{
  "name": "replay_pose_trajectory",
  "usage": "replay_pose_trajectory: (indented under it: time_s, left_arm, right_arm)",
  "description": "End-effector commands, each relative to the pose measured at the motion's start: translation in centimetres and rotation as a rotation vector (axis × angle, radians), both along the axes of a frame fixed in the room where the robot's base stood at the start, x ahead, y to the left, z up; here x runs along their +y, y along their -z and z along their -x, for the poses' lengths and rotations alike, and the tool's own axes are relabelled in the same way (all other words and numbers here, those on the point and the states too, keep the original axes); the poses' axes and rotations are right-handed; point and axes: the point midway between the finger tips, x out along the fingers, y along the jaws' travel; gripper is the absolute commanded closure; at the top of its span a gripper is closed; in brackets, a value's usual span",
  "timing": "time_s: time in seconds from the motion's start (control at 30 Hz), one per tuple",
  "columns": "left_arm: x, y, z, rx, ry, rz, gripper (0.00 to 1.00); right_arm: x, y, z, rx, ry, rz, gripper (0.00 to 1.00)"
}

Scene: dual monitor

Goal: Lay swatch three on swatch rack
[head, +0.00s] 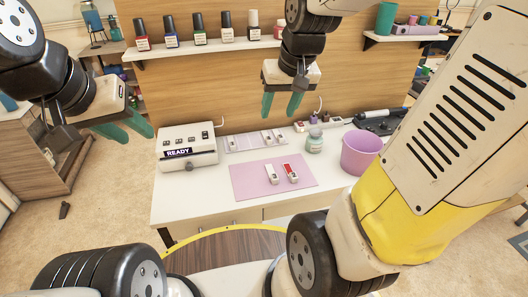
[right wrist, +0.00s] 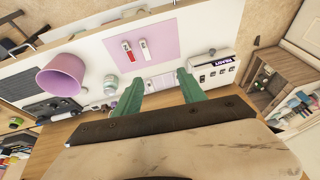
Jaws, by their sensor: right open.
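A pale swatch rack (head: 240,144) lies flat at the back of the white desk, with small pale pieces on its right part. On the pink mat (head: 246,186) in front lie two small swatch sticks side by side, one with a whitish top (head: 271,174) and one red (head: 290,172). I cannot read which is swatch three. My right gripper (head: 281,112) is open and empty, above the back of the desk; in the right wrist view the rack (right wrist: 161,82) shows between its fingers. My left gripper (head: 139,139) is open and empty, left of the desk.
A lamp box (head: 187,147) reading READY stands left of the rack. A glass jar (head: 315,141) and a purple bin (head: 361,153) stand to the right. A shelf (head: 190,49) with several polish bottles hangs behind. The desk's front left is clear.

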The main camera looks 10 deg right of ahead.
Motion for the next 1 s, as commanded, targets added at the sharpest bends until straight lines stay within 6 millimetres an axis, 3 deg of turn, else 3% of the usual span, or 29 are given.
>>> replay_pose_trajectory:
  time_s: [0.1, 0.3, 0.5, 0.6, 0.7, 1.0]
  left_arm:
    - [0.0, 0.0, 0.0, 0.000, 0.000, 0.000, 0.64]
    - [0.0, 0.0, 0.0, 0.000, 0.000, 0.000, 0.64]
    - [0.0, 0.0, 0.0, 0.000, 0.000, 0.000, 0.64]
    - [0.0, 0.0, 0.0, 0.000, 0.000, 0.000, 0.64]
    - [0.0, 0.0, 0.0, 0.000, 0.000, 0.000, 0.64]
    - [0.0, 0.0, 0.0, 0.000, 0.000, 0.000, 0.64]
  right_arm:
    - [-0.6, 3.8, -3.8, 0.081, 0.007, 0.027, 0.52]
    - [-1.6, 11.5, -8.8, 0.197, 0.009, 0.066, 0.52]
    - [-2.4, 20.3, -11.8, 0.301, 0.003, 0.092, 0.52]
    - [-2.5, 23.7, -12.4, 0.335, -0.003, 0.099, 0.52]
    - [-2.6, 25.7, -12.6, 0.355, -0.005, 0.103, 0.52]
    - [-2.7, 29.0, -12.6, 0.368, -0.007, 0.105, 0.52]
